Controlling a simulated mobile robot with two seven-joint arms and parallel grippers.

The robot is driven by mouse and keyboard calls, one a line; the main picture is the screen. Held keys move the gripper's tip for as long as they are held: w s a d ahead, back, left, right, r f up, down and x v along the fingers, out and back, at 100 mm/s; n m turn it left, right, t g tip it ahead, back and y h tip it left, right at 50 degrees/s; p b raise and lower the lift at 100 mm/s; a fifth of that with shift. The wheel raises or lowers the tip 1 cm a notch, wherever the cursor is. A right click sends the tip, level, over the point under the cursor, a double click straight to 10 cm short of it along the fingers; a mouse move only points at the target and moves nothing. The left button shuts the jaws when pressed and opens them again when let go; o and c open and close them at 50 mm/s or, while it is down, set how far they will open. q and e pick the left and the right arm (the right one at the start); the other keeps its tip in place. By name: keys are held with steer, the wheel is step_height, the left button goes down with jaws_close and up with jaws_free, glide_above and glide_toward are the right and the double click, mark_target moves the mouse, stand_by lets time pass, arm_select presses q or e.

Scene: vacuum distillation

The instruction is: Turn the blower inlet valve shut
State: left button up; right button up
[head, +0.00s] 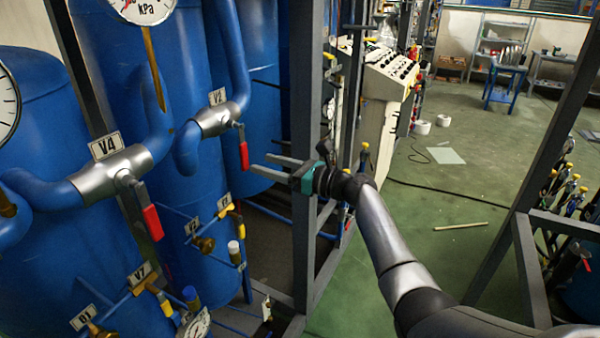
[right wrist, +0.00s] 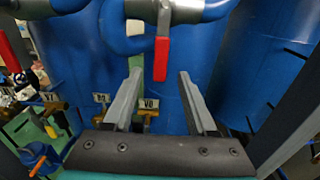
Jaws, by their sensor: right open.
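The V2 valve (head: 218,117) is a silver body on a blue pipe, with a red lever handle (head: 243,150) hanging down. The V4 valve (head: 112,174), to its left, has a similar red handle (head: 152,221) hanging at a slant. No label reads blower inlet. My right gripper (head: 258,163) is open and empty, its fingers pointing left just right of the V2 handle. In the right wrist view a red handle (right wrist: 161,58) hangs down between the two fingertips (right wrist: 159,76) in the picture; I see no contact. My left gripper is out of view.
Blue tanks (head: 255,60) stand behind the valves. A dark grey frame post (head: 305,230) rises close to my right gripper. Smaller brass valves (head: 203,243) and gauges sit lower down. The green floor (head: 430,200) to the right is mostly clear.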

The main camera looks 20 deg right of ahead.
steer(key=v, duration=0.8)
steer(key=shift+b, duration=0.3)
steer(key=shift+s, duration=0.1)
steer(key=s+f+n+g+h+b, duration=0.2)
steer(key=s+f+n+b, duration=0.15)
steer(key=f, duration=1.15)
steer(key=s+f+n+g+h+b, duration=0.25)
steer(key=s+f, duration=0.25)
steer(key=f, duration=1)
steer(key=s+f+n+g+h+b, duration=0.2)
steer(key=s+f+n+h+b, duration=0.15)
steer(key=f, duration=1.25)
steer(key=s+a+f+n+g+h+b, duration=0.1)
steer(key=s+a+f+n+g+b, duration=0.1)
steer(key=s+f+n, duration=0.5)
steer(key=s+a+f+n+g+h+b, duration=0.1)
steer(key=s+f+n+b, duration=0.3)
steer(key=s+f, duration=0.9)
steer(key=s+a+f+n+g+h+b, duration=0.1)
steer(key=s+a+f+n+g+b, duration=0.2)
steer(key=s+f+n, duration=0.7)
steer(key=s+b, duration=0.1)
steer(key=s, duration=0.9)
steer(key=shift+a+n+g, duration=0.2)
steer(key=shift+n+g, duration=0.15)
